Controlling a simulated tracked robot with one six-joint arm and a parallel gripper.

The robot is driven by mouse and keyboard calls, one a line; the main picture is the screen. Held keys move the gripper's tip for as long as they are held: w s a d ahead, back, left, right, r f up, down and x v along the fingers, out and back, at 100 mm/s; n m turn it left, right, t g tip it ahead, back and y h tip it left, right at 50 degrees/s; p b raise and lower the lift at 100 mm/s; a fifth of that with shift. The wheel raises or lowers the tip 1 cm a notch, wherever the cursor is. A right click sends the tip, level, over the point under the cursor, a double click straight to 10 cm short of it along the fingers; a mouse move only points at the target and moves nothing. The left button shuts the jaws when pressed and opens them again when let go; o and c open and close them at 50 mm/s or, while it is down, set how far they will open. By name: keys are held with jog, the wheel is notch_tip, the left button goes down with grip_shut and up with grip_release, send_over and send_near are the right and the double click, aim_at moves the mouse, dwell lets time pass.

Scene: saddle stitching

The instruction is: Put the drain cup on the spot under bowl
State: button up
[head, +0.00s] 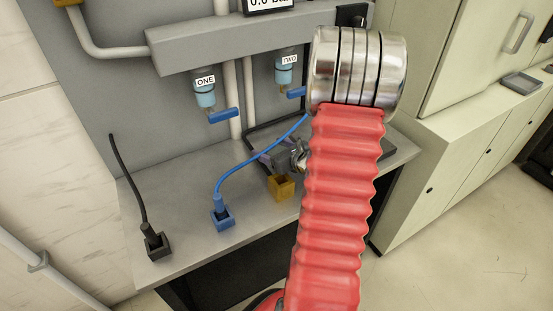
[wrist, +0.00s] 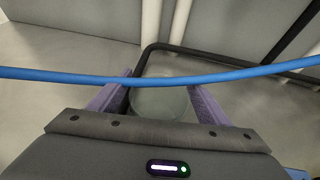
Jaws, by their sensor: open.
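A pale, see-through round cup (wrist: 160,102), which looks like the drain cup, stands between the purple fingers of my gripper (wrist: 159,92) in the wrist view. The fingers are open on either side of it; I cannot tell whether they touch it. In the head view my gripper (head: 280,158) is low over the grey bench, partly hidden by my red arm, and the cup cannot be made out. Bowl ONE (head: 204,93) and bowl TWO (head: 285,72) hang above the bench with bluish liquid in them. No marked spot is distinguishable under either bowl.
A blue cable (head: 262,156) runs to a blue block (head: 222,218) and crosses in front of the cup in the wrist view (wrist: 120,80). A brown-yellow block (head: 281,188) and a black block with cable (head: 155,244) sit on the bench (head: 185,205). Blue tap handles (head: 224,115) jut below the bowls.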

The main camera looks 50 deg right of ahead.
jog(key=shift+w+f, duration=0.2)
jog(key=shift+w, duration=0.2)
jog(key=shift+c, duration=0.3)
jog(key=c, duration=1.2)
jog(key=shift+r, duration=0.15)
notch_tip(320, 180, up, 10)
dwell(1.0)
